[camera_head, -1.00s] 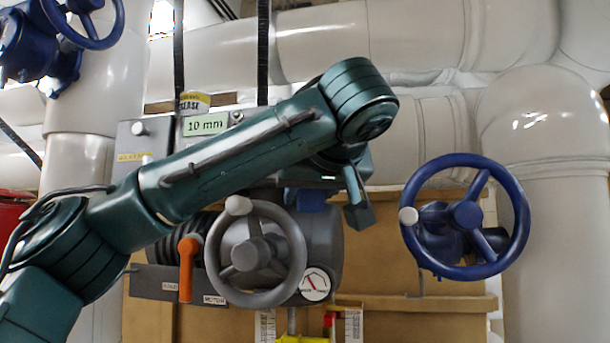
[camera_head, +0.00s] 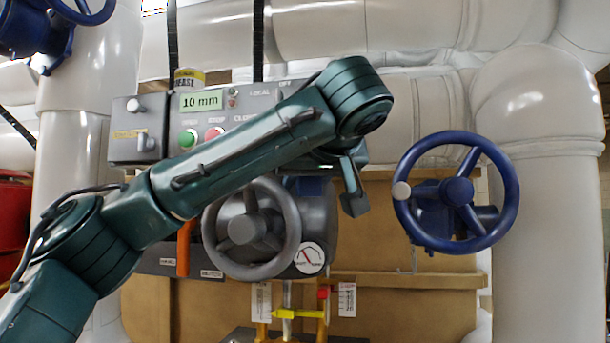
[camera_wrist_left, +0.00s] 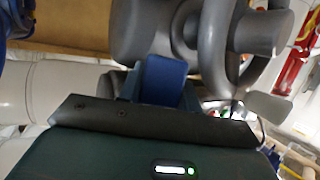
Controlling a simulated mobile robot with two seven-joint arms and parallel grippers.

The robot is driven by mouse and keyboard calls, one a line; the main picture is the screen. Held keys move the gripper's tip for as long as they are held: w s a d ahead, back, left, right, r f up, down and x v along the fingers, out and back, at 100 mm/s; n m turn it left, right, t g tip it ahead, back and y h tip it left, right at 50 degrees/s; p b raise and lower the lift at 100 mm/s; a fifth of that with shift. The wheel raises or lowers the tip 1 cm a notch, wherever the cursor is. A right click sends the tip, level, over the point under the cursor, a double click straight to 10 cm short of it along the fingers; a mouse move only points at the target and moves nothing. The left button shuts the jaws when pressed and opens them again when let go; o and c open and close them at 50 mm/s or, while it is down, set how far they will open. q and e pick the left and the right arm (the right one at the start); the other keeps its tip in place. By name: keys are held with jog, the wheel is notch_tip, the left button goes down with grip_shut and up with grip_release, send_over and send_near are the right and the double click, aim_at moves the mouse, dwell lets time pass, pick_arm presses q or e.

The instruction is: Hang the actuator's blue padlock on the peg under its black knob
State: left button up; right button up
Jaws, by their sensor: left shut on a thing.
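My left gripper (camera_head: 326,186) is in front of the grey actuator, just right of its grey handwheel (camera_head: 250,228). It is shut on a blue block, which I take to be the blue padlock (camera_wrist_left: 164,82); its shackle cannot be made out. In the head view my arm hides most of the block. The actuator's grey control box (camera_head: 135,118) has a green button (camera_head: 187,138) and a red button (camera_head: 213,135). My forearm crosses its lower right part. The black knob and the peg cannot be made out. My right gripper is out of view.
A blue handwheel (camera_head: 456,192) stands to the right of my gripper. An orange lever (camera_head: 184,248) and a dial (camera_head: 309,258) flank the grey handwheel. A yellow fitting (camera_head: 299,314) is below. White pipes fill the back.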

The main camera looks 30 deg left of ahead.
pick_arm(q)
jog(key=shift+w+a+f, duration=0.1)
jog(key=shift+w+f, duration=0.15)
jog(key=shift+f, duration=0.25)
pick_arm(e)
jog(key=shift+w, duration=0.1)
pick_arm(q)
jog(key=o, duration=1)
jog(key=shift+s+a, duration=0.1)
jog(key=shift+s, duration=0.05)
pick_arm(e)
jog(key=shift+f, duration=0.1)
pick_arm(q)
jog(key=shift+r, duration=0.1)
jog(key=shift+s+d+r+b, duration=0.15)
jog(key=shift+s+d+b, duration=0.3)
jog(key=shift+d, duration=0.1)
jog(key=r+b+v, duration=0.1)
jog(key=b+v, duration=0.1)
jog(key=v, duration=1)
jog(key=shift+s+a, duration=0.15)
jog(key=shift+s, duration=0.05)
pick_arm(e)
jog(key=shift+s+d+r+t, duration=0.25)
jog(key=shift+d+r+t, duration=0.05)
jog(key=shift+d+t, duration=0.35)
